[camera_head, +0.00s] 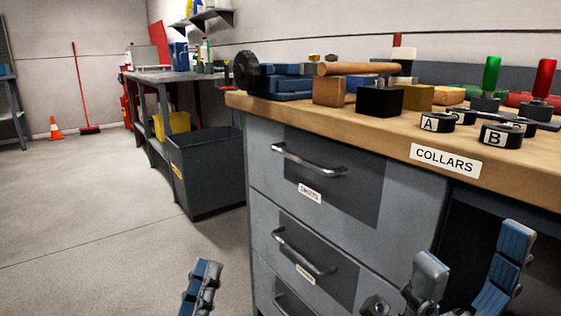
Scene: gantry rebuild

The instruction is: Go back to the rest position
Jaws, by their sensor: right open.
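My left gripper (202,287) shows at the bottom edge, left of the drawer cabinet. Only a blue-padded finger part is in view, and the rest is cut off. My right gripper (472,262) is at the lower right, in front of the bench and below its top. Its fingers are apart, with nothing seen between them. Both grippers are clear of the things on the bench.
The wooden bench top (350,125) carries black collars A (437,122) and B (501,135), blocks, a mallet and a blue vise (280,82). Grey drawers (325,185) with handles stand below. A dark bin (208,170) stands left. Floor (90,220) is open further left.

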